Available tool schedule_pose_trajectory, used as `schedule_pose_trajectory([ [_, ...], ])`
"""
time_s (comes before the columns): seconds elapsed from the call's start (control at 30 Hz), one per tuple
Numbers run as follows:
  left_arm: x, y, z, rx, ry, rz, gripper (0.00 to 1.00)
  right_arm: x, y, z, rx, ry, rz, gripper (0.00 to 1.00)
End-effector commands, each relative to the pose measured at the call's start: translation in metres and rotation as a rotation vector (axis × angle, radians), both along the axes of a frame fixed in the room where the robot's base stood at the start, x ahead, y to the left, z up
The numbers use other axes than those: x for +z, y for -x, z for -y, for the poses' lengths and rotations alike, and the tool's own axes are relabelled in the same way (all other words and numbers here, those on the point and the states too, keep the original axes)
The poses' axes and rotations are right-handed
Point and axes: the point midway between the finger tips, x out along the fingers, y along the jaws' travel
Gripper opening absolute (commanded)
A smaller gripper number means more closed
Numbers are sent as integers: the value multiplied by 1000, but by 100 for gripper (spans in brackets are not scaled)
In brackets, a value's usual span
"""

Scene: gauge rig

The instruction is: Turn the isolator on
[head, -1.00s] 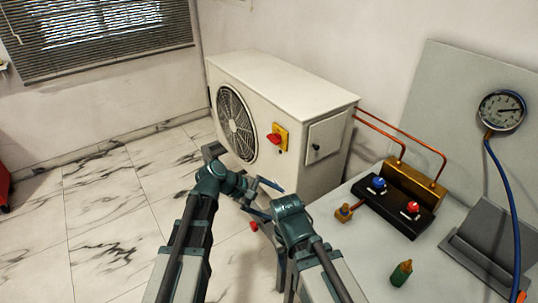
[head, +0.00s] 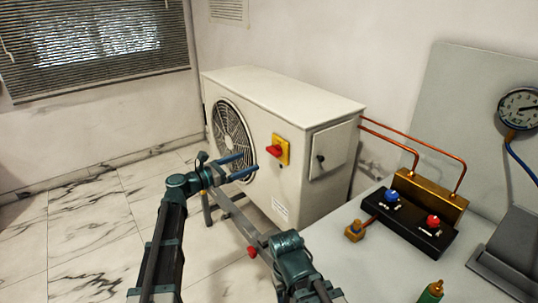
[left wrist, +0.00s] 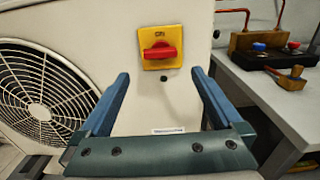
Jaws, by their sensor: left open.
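The isolator is a yellow plate with a red handle (head: 277,150) on the front of the white outdoor unit, right of the fan. In the left wrist view the isolator (left wrist: 160,50) is near the top centre; its red handle lies horizontally, with "ON" printed above it. My left gripper (head: 242,165) is open and empty, a little left of and below the isolator in the head view. In the left wrist view its two blue fingers (left wrist: 160,76) are spread below the handle, apart from it. My right arm is at the bottom centre of the head view; its gripper does not show.
The white unit (head: 285,95) stands on a frame with a fan grille (head: 232,135) at left. To the right, a grey bench (head: 350,270) carries a black valve block (head: 410,222) and a gauge (head: 519,108). Copper pipes run from the unit. Open floor lies at left.

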Motion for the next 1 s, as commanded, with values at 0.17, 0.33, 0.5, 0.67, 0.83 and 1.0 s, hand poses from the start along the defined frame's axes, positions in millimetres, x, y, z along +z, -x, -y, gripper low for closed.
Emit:
schedule_pose_trajectory([
  [0.17,0,-25,33,-3,-1,0,100,0,0,0,0,0,0,58],
  [0.33,0,-43,58,-3,-2,1,100,0,0,0,0,0,0,58],
  [0.5,0,-55,75,-2,-2,1,100,0,0,0,0,0,0,58],
  [0.67,0,-60,83,-1,-2,1,100,0,0,0,0,0,0,58],
  [0.83,0,-61,85,0,-2,1,100,0,0,0,0,0,0,58],
  [1.0,0,-61,84,0,-2,1,100,0,0,0,0,0,0,58],
])
